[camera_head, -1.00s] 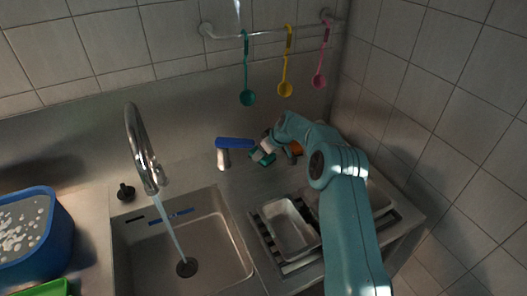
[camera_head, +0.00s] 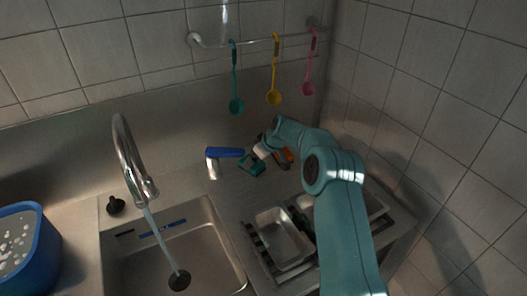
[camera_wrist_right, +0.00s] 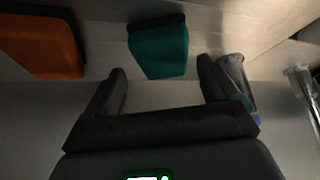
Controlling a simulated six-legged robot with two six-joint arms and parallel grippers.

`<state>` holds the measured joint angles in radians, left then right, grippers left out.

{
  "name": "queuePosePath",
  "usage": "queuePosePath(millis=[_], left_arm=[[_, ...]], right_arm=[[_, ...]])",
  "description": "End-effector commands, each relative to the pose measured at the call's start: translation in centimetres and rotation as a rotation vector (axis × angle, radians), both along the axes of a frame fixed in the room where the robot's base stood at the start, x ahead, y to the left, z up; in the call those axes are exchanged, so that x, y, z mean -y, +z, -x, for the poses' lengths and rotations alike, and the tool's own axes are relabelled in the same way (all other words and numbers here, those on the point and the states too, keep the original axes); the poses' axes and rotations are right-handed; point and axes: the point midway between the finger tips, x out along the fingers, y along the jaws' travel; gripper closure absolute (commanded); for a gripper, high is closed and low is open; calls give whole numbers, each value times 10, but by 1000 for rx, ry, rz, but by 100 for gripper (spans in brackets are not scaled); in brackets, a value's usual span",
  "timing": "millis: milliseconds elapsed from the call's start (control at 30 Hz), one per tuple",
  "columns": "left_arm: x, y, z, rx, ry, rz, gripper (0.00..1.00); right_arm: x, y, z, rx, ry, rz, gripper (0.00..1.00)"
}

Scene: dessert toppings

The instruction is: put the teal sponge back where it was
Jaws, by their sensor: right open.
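The teal sponge (camera_head: 251,165) stands on the steel counter behind the sink, right of the blue-topped spray bottle (camera_head: 225,153). In the right wrist view the teal sponge (camera_wrist_right: 158,52) shows beyond my right gripper (camera_wrist_right: 162,84), between the lines of its two fingers. The fingers are wide apart with nothing between them, and a gap shows on both sides of the sponge. In the head view my right gripper (camera_head: 258,156) is small and dark beside the sponge, partly hidden by my wrist. My left gripper is not in view.
An orange sponge (camera_wrist_right: 38,46) stands beside the teal one; my arm partly hides it in the head view. The tap (camera_head: 140,165) runs into the sink (camera_head: 205,255). A metal tray (camera_head: 284,240) sits on a rack at right. Ladles hang above.

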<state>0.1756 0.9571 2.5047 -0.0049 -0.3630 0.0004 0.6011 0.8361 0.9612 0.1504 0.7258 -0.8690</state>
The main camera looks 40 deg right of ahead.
Motion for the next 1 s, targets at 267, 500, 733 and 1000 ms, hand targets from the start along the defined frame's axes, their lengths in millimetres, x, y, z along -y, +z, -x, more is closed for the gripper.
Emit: queuePosePath(millis=[267, 500, 733, 1000], left_arm=[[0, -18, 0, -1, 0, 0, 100], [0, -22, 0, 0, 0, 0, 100], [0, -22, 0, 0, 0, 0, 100], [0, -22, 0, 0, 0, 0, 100]], right_arm=[[3, 54, 36, 2, -1, 2, 12], [4, 81, 52, 0, 0, 0, 12], [4, 85, 55, -1, 1, -1, 12], [4, 84, 54, 0, 1, -1, 12]])
